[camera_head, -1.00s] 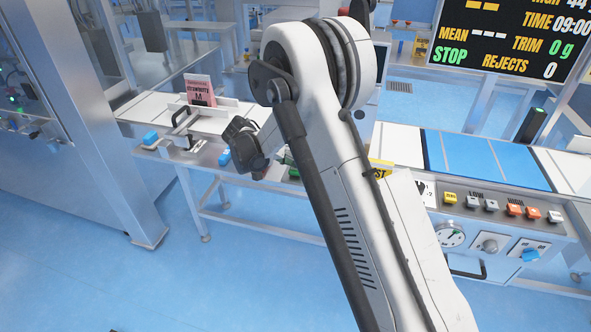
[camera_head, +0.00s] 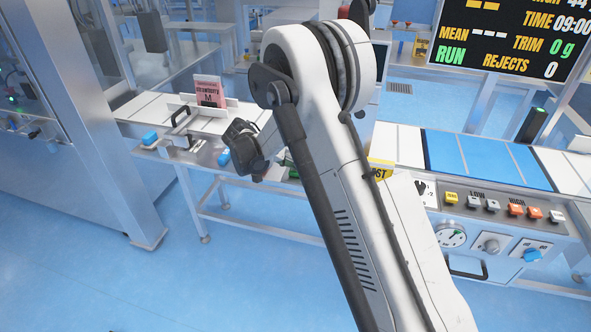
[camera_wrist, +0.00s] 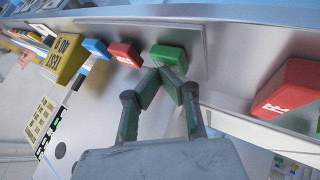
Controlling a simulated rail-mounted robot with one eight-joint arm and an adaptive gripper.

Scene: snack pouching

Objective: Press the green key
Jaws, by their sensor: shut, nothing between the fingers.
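The green key (camera_wrist: 168,55) is a small block on the metal panel, at the top middle of the wrist view. My gripper (camera_wrist: 163,76) is shut and empty, with its dark fingertips together right at the key's near edge. I cannot tell whether the tips touch the key. In the head view my dark wrist shows left of my white arm, and the arm hides much of the panel behind it. The display (camera_head: 512,38) reads RUN in green.
A red key (camera_wrist: 126,54) sits just left of the green one, with a blue part (camera_wrist: 97,48) beyond. A larger red block (camera_wrist: 290,88) is at right. A yellow box (camera_wrist: 67,58) stands at left. A pink strawberry pouch (camera_head: 209,91) stands on the conveyor.

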